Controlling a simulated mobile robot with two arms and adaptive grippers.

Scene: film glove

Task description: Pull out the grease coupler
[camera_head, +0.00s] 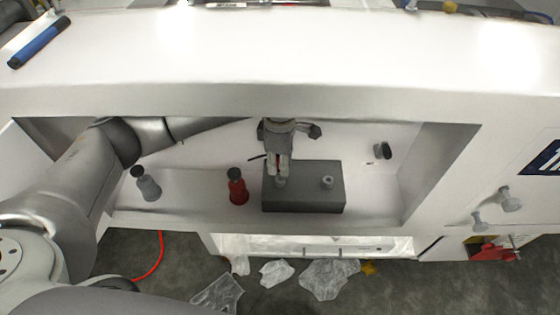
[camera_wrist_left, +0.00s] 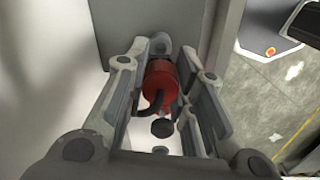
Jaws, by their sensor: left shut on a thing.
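My left gripper (camera_head: 278,160) reaches down into the recessed shelf, over the left part of a dark grey block (camera_head: 335,192). It is shut on a red cylindrical piece, which I take to be the grease coupler (camera_wrist_left: 160,80); a black hose or lever curves from its side. A light grey round fitting (camera_wrist_left: 160,44) is at the coupler's far end, on the block side. In the head view the fingers mostly hide the coupler, and I cannot tell whether it is still seated. A second grey fitting (camera_head: 327,182) stands on the block's right part. My right gripper is not in view.
A red bottle (camera_head: 237,190) with a dark top and a grey bottle (camera_head: 149,188) stand left of the block. A small dark cylinder (camera_head: 385,151) is at the right. The recess walls and upper ledge (camera_head: 250,97) surround the arm. Crumpled clear film (camera_head: 325,278) lies below.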

